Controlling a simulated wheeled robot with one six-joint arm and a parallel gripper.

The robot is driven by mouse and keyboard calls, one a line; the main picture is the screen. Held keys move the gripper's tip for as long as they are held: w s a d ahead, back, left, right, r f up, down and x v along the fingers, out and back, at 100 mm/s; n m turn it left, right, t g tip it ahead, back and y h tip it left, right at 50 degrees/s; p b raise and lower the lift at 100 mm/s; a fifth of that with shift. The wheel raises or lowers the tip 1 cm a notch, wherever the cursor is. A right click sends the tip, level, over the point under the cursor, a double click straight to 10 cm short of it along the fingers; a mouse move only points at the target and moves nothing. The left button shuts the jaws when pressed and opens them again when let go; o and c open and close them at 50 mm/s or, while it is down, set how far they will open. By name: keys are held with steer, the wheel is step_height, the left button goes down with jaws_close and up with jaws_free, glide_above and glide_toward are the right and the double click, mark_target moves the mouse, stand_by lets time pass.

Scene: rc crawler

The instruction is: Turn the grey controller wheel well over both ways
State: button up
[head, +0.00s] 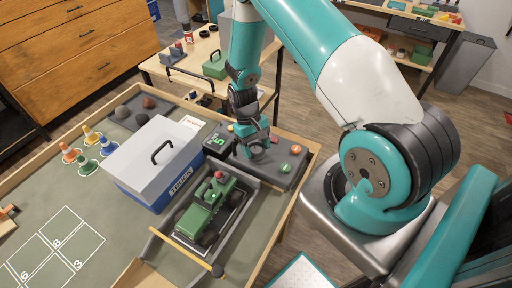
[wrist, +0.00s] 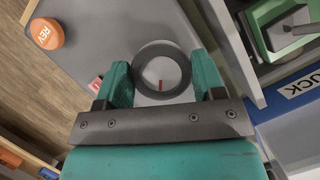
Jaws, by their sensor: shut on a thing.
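The grey controller wheel (wrist: 162,54) is a dark grey ring with a paler centre and a small red mark, set on the grey controller panel (wrist: 100,25). My gripper (wrist: 163,78) has its teal fingers on either side of the wheel, shut on its rim. In the head view, my gripper (head: 256,150) reaches down onto the controller panel (head: 283,178), and the wheel is mostly hidden under it. An orange button marked REV (wrist: 46,33) sits on the panel, left of the wheel in the wrist view.
A green crawler (head: 207,207) with a red top light stands in a grey tray right beside the panel. A blue and white TRUCK box (head: 150,165) stands left of it. Small cones (head: 92,136) and rocks (head: 148,102) lie farther left. Open mat lies front left.

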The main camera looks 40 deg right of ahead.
stand_by(0.5)
steer(key=o, duration=0.9)
steer(key=shift+r, duration=0.1)
steer(key=b+v, duration=0.3)
steer(key=v, duration=1.4)
steer(key=shift+r, duration=0.2)
